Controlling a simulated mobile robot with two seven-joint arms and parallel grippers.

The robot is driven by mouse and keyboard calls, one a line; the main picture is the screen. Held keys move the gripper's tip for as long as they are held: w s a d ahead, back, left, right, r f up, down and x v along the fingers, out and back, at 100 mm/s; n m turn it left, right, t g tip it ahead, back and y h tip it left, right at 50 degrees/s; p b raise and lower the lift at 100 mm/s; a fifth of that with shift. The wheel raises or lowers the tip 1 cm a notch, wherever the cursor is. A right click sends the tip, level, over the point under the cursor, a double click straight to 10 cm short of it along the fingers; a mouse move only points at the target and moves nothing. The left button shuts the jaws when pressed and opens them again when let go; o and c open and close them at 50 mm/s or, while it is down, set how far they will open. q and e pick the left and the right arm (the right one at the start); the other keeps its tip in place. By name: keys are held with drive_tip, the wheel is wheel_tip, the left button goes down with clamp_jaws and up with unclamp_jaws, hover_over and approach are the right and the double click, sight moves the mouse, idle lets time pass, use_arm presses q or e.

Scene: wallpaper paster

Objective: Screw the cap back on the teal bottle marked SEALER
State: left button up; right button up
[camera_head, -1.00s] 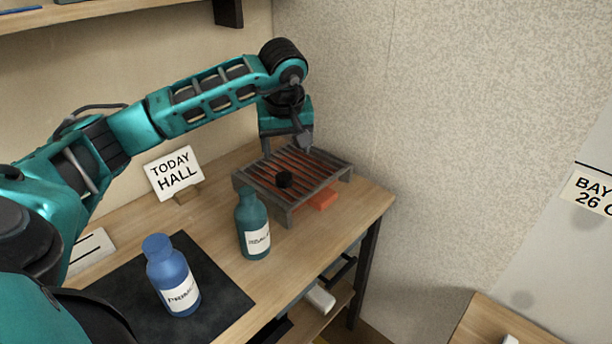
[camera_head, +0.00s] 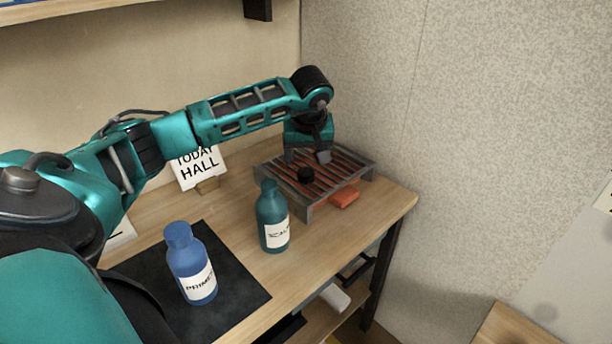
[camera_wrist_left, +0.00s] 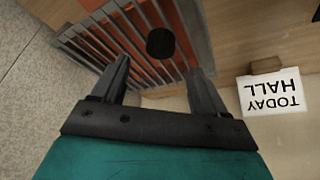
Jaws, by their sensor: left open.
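The teal bottle (camera_head: 272,218) stands upright on the bench, its white label partly readable and no cap on its neck. A small black cap (camera_head: 305,174) lies on the slatted rack to the right of and behind the bottle. The cap also shows in the left wrist view (camera_wrist_left: 160,43), ahead of the fingers and roughly between their lines. My left gripper (camera_head: 308,157) is open and empty, above the rack and close to the cap. Its two fingers show spread apart in the left wrist view (camera_wrist_left: 160,80). My right gripper is not in view.
A blue bottle (camera_head: 190,262) marked PRIMER stands on a black mat (camera_head: 240,290) at the front left. A TODAY HALL sign (camera_head: 200,169) stands near the wall. Bare bench lies around the teal bottle.

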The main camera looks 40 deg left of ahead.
sight(306, 171)
use_arm(q)
drive_tip(key=shift+f, duration=0.15)
drive_tip(key=x, duration=0.5)
drive_tip(key=shift+f, duration=0.15)
drive_tip(key=shift+s, duration=0.1)
drive_tip(key=shift+c, duration=0.3)
drive_tip(key=c, duration=1.2)
drive_tip(key=shift+o, duration=0.2)
wheel_tip(306, 171, up, 20)
drive_tip(key=p, duration=0.2)
drive_tip(key=shift+d, duration=0.15)
